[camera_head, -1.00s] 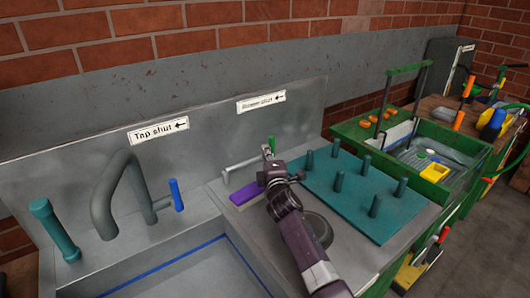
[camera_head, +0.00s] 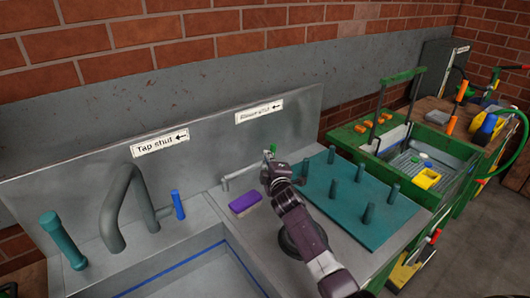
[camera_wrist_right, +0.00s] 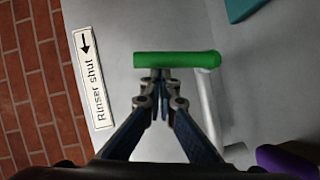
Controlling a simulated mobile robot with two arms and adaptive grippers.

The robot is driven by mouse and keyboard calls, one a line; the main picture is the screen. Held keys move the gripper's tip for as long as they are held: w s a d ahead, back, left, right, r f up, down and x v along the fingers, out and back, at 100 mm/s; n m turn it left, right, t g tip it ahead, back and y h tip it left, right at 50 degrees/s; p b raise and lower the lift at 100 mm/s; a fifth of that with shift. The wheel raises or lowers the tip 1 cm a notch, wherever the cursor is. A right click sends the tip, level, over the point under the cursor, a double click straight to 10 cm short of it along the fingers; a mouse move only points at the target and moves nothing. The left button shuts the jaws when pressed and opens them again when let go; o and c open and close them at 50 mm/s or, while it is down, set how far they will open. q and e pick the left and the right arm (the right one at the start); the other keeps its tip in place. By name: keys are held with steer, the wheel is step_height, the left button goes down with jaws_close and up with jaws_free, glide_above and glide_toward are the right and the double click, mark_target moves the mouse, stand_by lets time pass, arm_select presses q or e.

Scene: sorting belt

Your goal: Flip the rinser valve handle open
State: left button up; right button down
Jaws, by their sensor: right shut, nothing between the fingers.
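The rinser valve handle is a short green bar (camera_wrist_right: 190,60) on a grey pipe in the right wrist view. In the head view its green end (camera_head: 274,148) shows behind my right gripper (camera_head: 268,156), near the "Rinser shut" label (camera_head: 259,111). In the right wrist view my right gripper (camera_wrist_right: 160,76) is shut and empty. Its fingertips are at the lower edge of the bar, left of the pipe; I cannot tell whether they touch it. My left gripper is not in view.
A purple-topped sponge or brush (camera_head: 245,203) lies left of my right arm. A teal peg board (camera_head: 340,205) is close on the right. A grey tap (camera_head: 119,205) with a blue handle (camera_head: 178,204) and a sink stand on the left. The wall panel rises behind the handle.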

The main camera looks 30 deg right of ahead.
mark_target(274, 151)
steer(key=d+m+p, duration=0.1)
steer(key=p, duration=0.1)
steer(key=d+r+m+g+y+p, duration=0.1)
steer(key=d+m+p, duration=0.1)
steer(key=p, duration=0.1)
steer(key=shift+w, duration=0.1)
arm_select(q)
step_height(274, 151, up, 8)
steer(key=p, duration=0.2)
arm_select(e)
steer(key=d+f+m+b, duration=0.1)
steer(key=d+f+m+g+y+b, duration=0.1)
steer(key=d, duration=0.1)
steer(key=d+f+b, duration=0.1)
steer(key=d+f, duration=0.1)
steer(key=shift+w+f+m+y+b, duration=0.1)
steer(key=shift+w+m+y+b, duration=0.2)
steer(key=shift+w+m+b, duration=0.1)
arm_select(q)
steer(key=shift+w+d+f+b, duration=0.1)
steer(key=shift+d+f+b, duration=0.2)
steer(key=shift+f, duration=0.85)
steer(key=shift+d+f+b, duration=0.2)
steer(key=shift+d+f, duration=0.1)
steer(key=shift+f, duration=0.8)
arm_select(e)
steer(key=shift+d+f, duration=0.3)
steer(key=shift+f, duration=0.15)
